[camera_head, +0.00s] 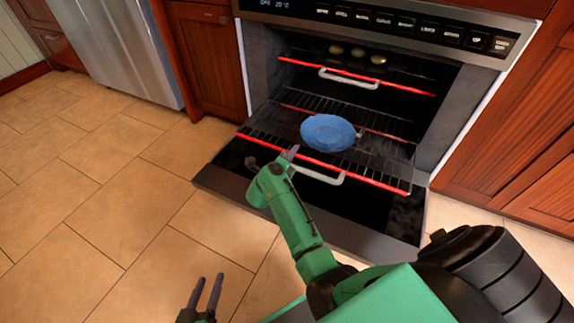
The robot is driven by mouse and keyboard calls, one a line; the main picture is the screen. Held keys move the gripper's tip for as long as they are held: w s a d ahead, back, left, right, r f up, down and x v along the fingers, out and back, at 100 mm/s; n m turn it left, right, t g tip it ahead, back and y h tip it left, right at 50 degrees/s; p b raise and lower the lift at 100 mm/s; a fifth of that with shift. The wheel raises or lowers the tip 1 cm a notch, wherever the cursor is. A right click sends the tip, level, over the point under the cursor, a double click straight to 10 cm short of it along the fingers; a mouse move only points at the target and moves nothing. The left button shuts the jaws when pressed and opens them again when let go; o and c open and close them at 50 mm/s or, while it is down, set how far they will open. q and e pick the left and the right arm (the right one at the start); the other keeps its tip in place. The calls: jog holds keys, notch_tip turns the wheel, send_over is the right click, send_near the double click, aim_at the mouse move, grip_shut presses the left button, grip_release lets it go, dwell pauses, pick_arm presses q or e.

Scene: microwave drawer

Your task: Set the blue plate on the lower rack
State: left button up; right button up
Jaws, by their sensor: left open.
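The blue plate (328,132) lies flat, face up, over the lower rack (385,172), which is pulled partly out of the oven. The plate looks as if it rests on the rack wires, but I cannot tell for sure whether it touches them. My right gripper (292,153) is at the front left of the plate, close to its rim. Its fingers are small and mostly hidden by the green wrist, so their opening is unclear. My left gripper (206,291) is low at the bottom of the view, far from the plate, with its two fingers apart and empty.
The oven door (235,180) is folded down below the rack. The upper rack (410,89) with a red front edge and a white handle is above the plate; several round items (357,52) sit deeper inside. Cabinets flank the oven. The tiled floor at left is clear.

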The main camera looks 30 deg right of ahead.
jog(key=shift+s+d+n+t, duration=0.2)
jog(key=shift+n+t, duration=0.2)
jog(key=shift+n, duration=0.2)
jog(key=s+a+n+t+y, duration=0.4)
jog(key=a+n+y, duration=0.25)
jog(key=n, duration=0.35)
jog(key=s+a+n+t+y, duration=0.45)
jog(key=a+n, duration=0.25)
jog(key=n, duration=0.4)
jog(key=s+a+f+n+g+y, duration=0.3)
jog(key=s+a+n+y, duration=0.1)
jog(key=s, duration=0.3)
jog(key=s+a+f+n+g+y, duration=0.3)
jog(key=s+a+n+g, duration=0.1)
jog(key=s+a+n, duration=0.3)
jog(key=shift+a+f+y, duration=0.25)
jog(key=shift+f+y, duration=0.05)
jog(key=shift+y, duration=0.1)
